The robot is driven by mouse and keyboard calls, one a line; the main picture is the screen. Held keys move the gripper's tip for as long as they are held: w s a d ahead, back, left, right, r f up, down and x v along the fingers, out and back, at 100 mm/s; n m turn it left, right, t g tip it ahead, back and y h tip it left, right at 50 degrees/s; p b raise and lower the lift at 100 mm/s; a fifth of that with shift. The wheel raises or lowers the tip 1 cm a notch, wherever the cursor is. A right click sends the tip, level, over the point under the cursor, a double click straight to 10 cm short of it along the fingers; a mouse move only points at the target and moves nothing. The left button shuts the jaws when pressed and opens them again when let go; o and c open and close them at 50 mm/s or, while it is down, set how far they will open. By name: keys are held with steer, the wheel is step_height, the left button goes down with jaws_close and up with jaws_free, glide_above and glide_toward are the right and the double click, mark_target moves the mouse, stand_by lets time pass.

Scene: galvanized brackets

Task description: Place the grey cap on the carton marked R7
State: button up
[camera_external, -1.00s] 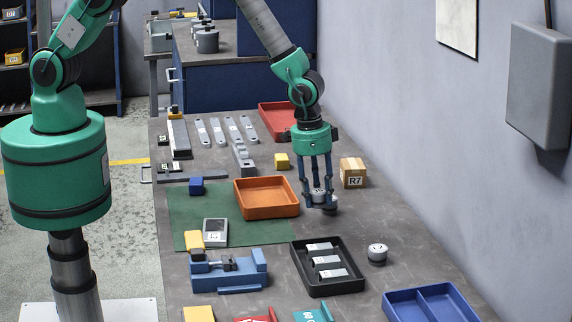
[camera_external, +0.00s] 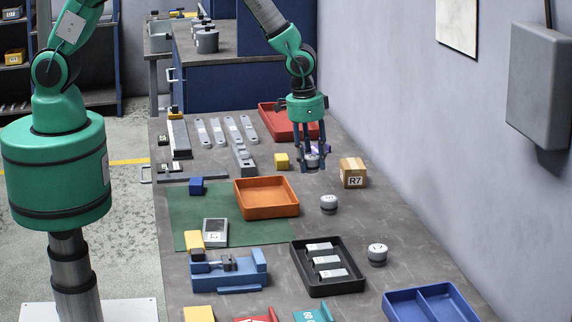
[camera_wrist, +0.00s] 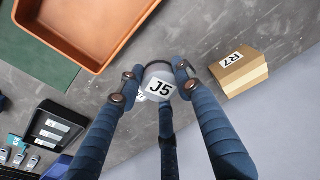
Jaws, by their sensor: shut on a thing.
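My gripper (camera_external: 312,163) is shut on a grey cap (camera_external: 312,161), held above the bench to the left of the carton. In the wrist view the held grey cap (camera_wrist: 159,74) carries a white label reading J5, between the fingers of my gripper (camera_wrist: 155,80). The carton marked R7 (camera_external: 353,165) is a small brown box standing on the bench near the wall, with nothing on top. It also shows in the wrist view (camera_wrist: 245,78), right of the gripper and apart from it.
Two other grey round pieces stand on the bench, one in front of the gripper (camera_external: 329,204) and one farther forward (camera_external: 377,255). An orange tray (camera_external: 267,213) lies to the left. A red tray (camera_external: 277,131) and a partly hidden purple object (camera_external: 327,149) are behind the gripper.

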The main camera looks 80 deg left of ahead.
steer(key=a+r+n, duration=0.1)
steer(key=a+r, duration=0.1)
steer(key=a, duration=0.8)
steer(key=shift+s+a+r, duration=0.25)
steer(key=shift+s+a, duration=0.05)
steer(key=shift+s, duration=0.15)
glide_above(354, 163)
steer(key=shift+s+d+f, duration=0.1)
steer(key=shift+s+f, duration=0.1)
steer(key=shift+f, duration=0.55)
steer(key=shift+f+p, duration=0.3)
steer(key=shift+f, duration=1.45)
steer(key=shift+f, duration=0.15)
